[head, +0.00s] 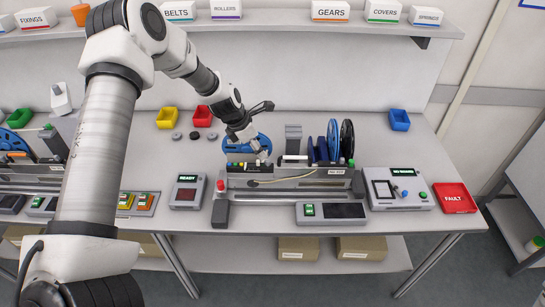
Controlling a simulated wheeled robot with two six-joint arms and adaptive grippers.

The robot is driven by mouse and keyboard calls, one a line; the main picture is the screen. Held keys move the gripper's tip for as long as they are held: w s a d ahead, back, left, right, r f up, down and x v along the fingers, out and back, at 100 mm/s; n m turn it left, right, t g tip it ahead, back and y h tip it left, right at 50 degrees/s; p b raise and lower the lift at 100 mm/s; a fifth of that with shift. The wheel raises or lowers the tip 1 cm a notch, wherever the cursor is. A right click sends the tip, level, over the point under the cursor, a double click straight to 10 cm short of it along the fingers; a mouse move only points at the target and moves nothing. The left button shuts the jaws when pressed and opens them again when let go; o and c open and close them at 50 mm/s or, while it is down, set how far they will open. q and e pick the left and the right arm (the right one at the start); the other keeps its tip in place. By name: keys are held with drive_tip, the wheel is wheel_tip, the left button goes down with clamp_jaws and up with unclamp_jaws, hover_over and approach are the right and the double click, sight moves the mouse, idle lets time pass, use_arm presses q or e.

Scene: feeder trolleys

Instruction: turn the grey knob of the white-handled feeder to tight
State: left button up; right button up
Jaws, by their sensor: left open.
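A feeder trolley (290,183) stands on the bench at the centre, with a row of feeders on top. A feeder with a white handle (294,158) sits near the middle of it. I cannot make out its grey knob at this size. My left gripper (262,156) is open and points down over the left part of the trolley, just left of the white handle. It is close above small coloured parts (240,164) on the feeder tops. I cannot tell whether it touches anything. My right gripper is not in view.
A blue reel (233,147) stands behind my left gripper; a blue reel and a black reel (347,139) stand to its right. A READY box (186,192), a control box (397,190) and a red FAULT tray (454,198) are on the bench. Bins stand at the back.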

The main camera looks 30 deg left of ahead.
sight(267, 159)
use_arm(q)
drive_tip(key=x, duration=0.2)
drive_tip(key=shift+w+f, duration=0.3)
drive_tip(key=shift+f, duration=0.05)
drive_tip(key=shift+w+d+f, duration=0.15)
drive_tip(key=shift+d+f, duration=0.2)
drive_tip(key=shift+f, duration=0.15)
drive_tip(key=shift+w+d+f, duration=0.15)
drive_tip(key=shift+d+f, duration=0.2)
drive_tip(key=shift+f, duration=0.15)
drive_tip(key=shift+s+d+f, duration=0.15)
drive_tip(key=shift+d+f, duration=0.15)
drive_tip(key=shift+a+f, duration=0.3)
drive_tip(key=shift+w+f, duration=0.1)
drive_tip(key=shift+w, duration=0.25)
drive_tip(key=c, duration=0.3)
clamp_jaws()
drive_tip(key=shift+s+d+r, duration=0.1)
drive_tip(key=shift+r, duration=0.1)
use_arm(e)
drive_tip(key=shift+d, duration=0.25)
